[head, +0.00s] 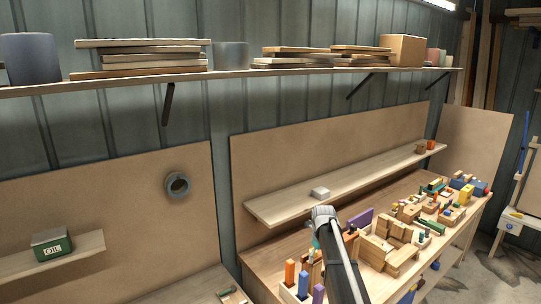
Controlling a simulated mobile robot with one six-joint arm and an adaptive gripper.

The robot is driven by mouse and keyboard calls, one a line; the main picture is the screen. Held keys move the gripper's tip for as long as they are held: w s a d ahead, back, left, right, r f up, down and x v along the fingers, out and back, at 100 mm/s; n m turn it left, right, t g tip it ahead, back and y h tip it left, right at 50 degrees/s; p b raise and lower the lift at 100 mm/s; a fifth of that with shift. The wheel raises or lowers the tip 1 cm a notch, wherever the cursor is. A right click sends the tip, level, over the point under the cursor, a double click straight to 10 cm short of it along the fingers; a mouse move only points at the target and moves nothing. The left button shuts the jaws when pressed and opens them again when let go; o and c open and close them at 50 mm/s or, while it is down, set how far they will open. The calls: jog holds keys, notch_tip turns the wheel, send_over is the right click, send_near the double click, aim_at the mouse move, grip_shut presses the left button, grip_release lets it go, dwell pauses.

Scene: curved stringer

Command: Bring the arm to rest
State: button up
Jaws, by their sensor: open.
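My arm (341,262) rises from the bottom edge of the head view, right of the middle. It is a dark link with a pale grey rounded joint (324,213) at its top. The joint shows in front of the workbench and just below a small white block (320,193) on the low shelf. I cannot judge the gap between them. My gripper cannot be made out; the arm or the things around it hide it. Nothing held by it can be seen.
The workbench (291,246) carries many wooden blocks (395,230) and toys. An open box with coloured pegs (290,272) stands left of my arm. The low wall shelf (365,183) runs behind. A green oil tin (52,245) stands at far left.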

jog(key=s+f+n+b, duration=0.5)
jog(key=s+n, duration=0.4)
jog(key=n, duration=0.1)
jog(key=s+f+n+b, duration=0.6)
jog(key=s+n, duration=0.4)
jog(key=s+a+f+n+b, duration=0.1)
jog(key=s+f+n+b, duration=0.4)
jog(key=s+n, duration=0.5)
jog(key=shift+s+f+n+b, duration=0.2)
jog(key=shift+f+n+b, duration=0.15)
jog(key=shift+f, duration=0.2)
jog(key=shift+c, duration=0.3)
dwell(0.6)
